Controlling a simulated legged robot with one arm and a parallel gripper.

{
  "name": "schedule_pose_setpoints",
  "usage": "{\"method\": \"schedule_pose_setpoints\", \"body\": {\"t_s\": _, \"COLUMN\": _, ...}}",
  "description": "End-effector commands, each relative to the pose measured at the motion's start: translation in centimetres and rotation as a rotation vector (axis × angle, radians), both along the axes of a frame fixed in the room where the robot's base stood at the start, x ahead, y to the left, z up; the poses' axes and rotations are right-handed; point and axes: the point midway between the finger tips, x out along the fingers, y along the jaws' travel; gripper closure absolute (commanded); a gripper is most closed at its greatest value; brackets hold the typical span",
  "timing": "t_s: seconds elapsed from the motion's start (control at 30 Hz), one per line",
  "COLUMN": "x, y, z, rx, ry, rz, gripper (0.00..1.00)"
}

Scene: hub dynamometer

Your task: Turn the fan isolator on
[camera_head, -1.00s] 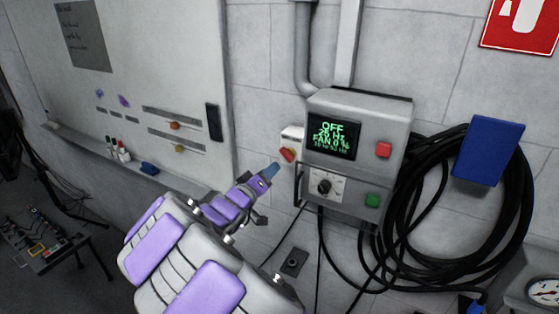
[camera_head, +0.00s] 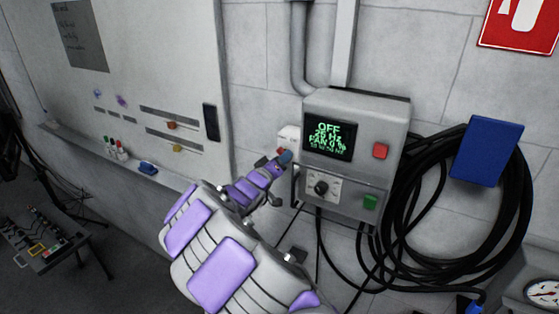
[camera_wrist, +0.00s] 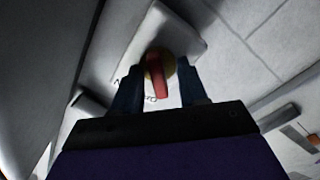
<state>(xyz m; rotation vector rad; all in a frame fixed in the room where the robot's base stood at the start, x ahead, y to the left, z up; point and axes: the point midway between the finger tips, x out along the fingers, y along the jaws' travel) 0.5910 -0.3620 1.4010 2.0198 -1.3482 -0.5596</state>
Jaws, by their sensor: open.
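The fan isolator is a small pale box (camera_head: 289,132) on the left side of the grey control box, with a red handle (camera_wrist: 156,76) on a yellow round base. In the wrist view the red handle lies between my two dark fingers, and I cannot tell whether they touch it. My gripper (camera_head: 285,158) is open at the isolator, and its tip hides most of the handle in the head view. The control box (camera_head: 357,105) has a screen (camera_head: 328,137) reading OFF, 25 Hz and FAN 0 %.
The control box carries a red button (camera_head: 380,151), a green button (camera_head: 370,202) and a black knob (camera_head: 321,188). A bar handle stands at its left edge, close to my gripper. Black coiled cable (camera_head: 402,215) hangs at right; a whiteboard (camera_head: 160,60) is at left.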

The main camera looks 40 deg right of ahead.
Motion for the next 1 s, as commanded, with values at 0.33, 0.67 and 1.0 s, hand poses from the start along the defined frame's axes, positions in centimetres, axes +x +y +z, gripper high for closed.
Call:
{"method": "schedule_pose_setpoints", "body": {"t_s": 0.33, "x": 0.02, "y": 0.65, "z": 0.11, "rx": -0.005, "ry": 0.000, "rz": -0.001, "gripper": 0.81}}
{"method": "schedule_pose_setpoints", "body": {"t_s": 0.67, "x": 0.16, "y": 0.83, "z": 0.11, "rx": -0.006, "ry": 0.001, "rz": 0.002, "gripper": 1.00}}
{"method": "schedule_pose_setpoints", "body": {"t_s": 1.0, "x": 0.32, "y": 0.88, "z": 0.05, "rx": 0.012, "ry": -0.035, "rz": 0.005, "gripper": 1.00}}
